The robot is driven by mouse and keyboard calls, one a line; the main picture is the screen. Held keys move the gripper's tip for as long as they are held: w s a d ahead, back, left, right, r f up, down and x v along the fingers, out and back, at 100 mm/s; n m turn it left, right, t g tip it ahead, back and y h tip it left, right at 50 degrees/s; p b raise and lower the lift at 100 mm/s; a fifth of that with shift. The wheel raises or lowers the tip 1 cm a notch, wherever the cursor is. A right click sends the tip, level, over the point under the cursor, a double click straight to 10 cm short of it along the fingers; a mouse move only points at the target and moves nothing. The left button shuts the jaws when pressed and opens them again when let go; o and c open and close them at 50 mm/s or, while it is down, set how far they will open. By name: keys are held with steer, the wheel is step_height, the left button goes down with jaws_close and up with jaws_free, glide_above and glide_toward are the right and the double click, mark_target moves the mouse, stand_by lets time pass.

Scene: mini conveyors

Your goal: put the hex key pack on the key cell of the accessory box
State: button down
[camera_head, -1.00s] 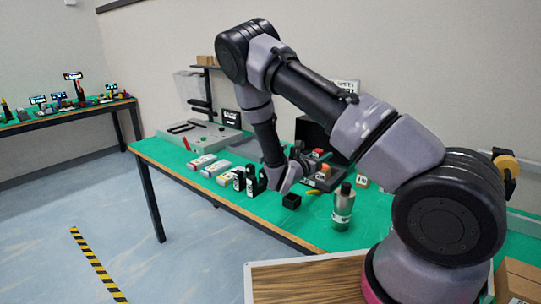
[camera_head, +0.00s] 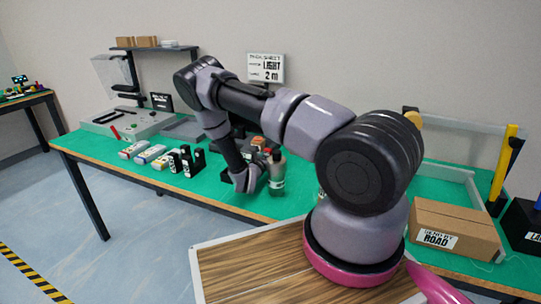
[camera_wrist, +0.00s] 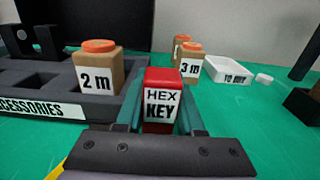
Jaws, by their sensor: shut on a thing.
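The hex key pack (camera_wrist: 161,100) is red with a white "HEX KEY" label. In the wrist view it stands upright between the fingers of my gripper (camera_wrist: 160,122), which is shut on it. The accessory box (camera_wrist: 15,112) is a dark grey tray with cells and an "ACCESSORIES" label, at the left of the wrist view. The pack is to the right of the box. Which cell is the key cell cannot be told. In the head view my gripper (camera_head: 243,181) is over the green table, and the arm hides most of the box.
A brown "2 m" pack (camera_wrist: 97,70) with an orange top is at the box's right end. A "3 m" pack (camera_wrist: 190,62) and a white tray (camera_wrist: 227,71) stand beyond. A cardboard box (camera_head: 453,230) stands far right.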

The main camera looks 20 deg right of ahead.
steer(key=shift+f, duration=0.4)
steer(key=shift+f, duration=0.2)
steer(key=c, duration=0.5)
jaws_free()
steer(key=shift+r, duration=0.1)
